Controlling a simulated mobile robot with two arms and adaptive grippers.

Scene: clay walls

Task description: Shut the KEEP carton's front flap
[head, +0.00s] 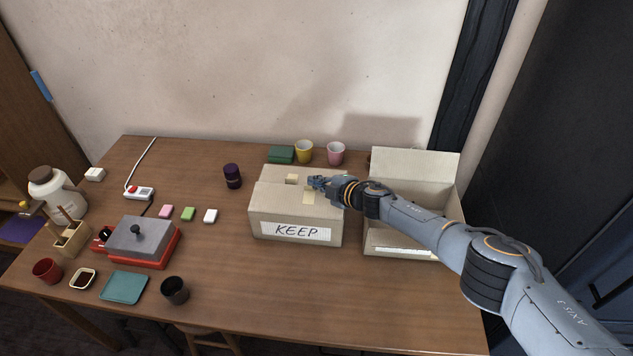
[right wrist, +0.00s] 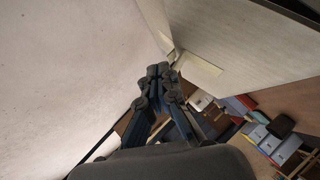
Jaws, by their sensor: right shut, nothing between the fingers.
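The KEEP carton (head: 258,218) stands on the table, its label (head: 296,232) facing the front. Its front flap (head: 280,199) is folded over the top opening, with a tan tape piece (head: 309,197) on it; I cannot tell whether it lies fully flat. A second tape piece (head: 292,179) shows further back. My right gripper (head: 316,183) is shut and empty, over the right part of the carton's top, at or near the flap's rear edge; contact is unclear. In the right wrist view the shut fingers (right wrist: 160,72) are beside a pale panel with tape (right wrist: 200,63). My left gripper is out of view.
An open carton (head: 415,167) stands to the right, under my right arm. A dark purple jar (head: 232,176) stands left. The table's front middle is clear.

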